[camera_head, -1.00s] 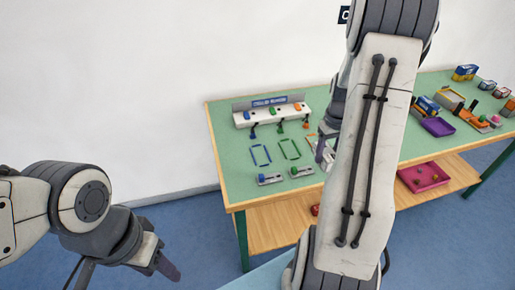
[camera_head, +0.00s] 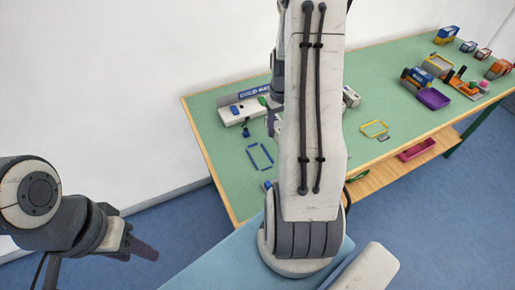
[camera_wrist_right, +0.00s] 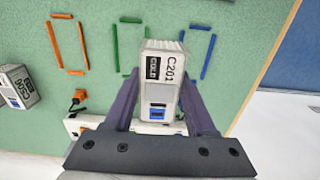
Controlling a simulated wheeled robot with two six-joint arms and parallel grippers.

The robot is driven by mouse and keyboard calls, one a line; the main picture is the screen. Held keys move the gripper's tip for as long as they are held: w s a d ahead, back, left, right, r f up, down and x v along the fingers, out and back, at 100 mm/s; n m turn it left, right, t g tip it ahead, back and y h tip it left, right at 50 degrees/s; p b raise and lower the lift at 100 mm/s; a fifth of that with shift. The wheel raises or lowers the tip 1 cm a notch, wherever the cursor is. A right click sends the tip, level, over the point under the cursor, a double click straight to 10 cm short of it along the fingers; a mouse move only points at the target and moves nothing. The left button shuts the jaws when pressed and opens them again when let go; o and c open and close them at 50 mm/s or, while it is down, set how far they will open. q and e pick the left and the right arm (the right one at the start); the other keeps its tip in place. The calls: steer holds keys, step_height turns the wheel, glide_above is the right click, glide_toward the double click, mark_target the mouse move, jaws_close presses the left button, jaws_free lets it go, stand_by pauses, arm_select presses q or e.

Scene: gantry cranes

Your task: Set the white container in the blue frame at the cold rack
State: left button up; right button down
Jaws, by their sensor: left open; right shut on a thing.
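The white container (camera_wrist_right: 158,85), marked COLD and C201, is held between the purple fingers of my right gripper (camera_wrist_right: 160,78) in the right wrist view. The blue frame (camera_wrist_right: 195,52) is flat on the green table, up and right of the container. In the head view the blue frame (camera_head: 251,160) is near the table's left end, in front of the cold rack (camera_head: 233,117). My right arm hides the held container and most of the right gripper there. My left gripper (camera_head: 143,250) is open and empty, off the table at lower left.
A green frame (camera_wrist_right: 117,48) and an orange frame (camera_wrist_right: 53,46) are left of the blue one in the wrist view. Another container (camera_wrist_right: 17,86) stands at the far left.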

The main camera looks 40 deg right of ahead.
glide_above(260, 157)
step_height(260, 157, down, 4)
steer(key=shift+f, duration=1.95)
steer(key=shift+c, duration=1.1)
jaws_free()
steer(key=shift+f, duration=0.1)
step_height(260, 157, up, 12)
